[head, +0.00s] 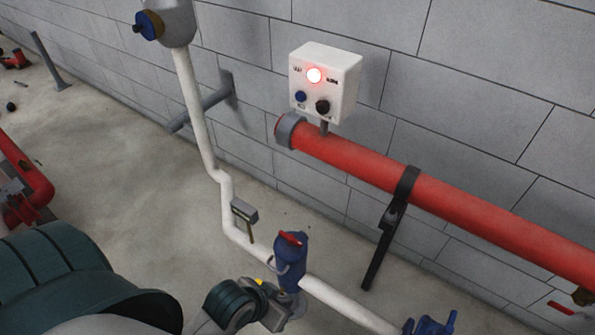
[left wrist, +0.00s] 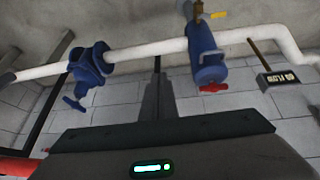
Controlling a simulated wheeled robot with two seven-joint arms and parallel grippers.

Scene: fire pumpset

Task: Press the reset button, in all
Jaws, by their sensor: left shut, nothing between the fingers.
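A white control box (head: 326,82) is on the grey block wall, above the end of the red pipe. The labels are too small to read, so I cannot tell which is the reset. My left gripper (head: 272,315) is low in the head view, well below and apart from the box. It is shut and empty; its fingers also show in the left wrist view (left wrist: 157,98). My right gripper is not in view.
A thick red pipe (head: 460,206) runs along the wall on a black bracket (head: 385,240). A white pipe (head: 195,115) descends at left and bends along below. A blue fitting with a red handle (head: 290,255) stands close to my left gripper. A blue valve (head: 430,326) is at lower right.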

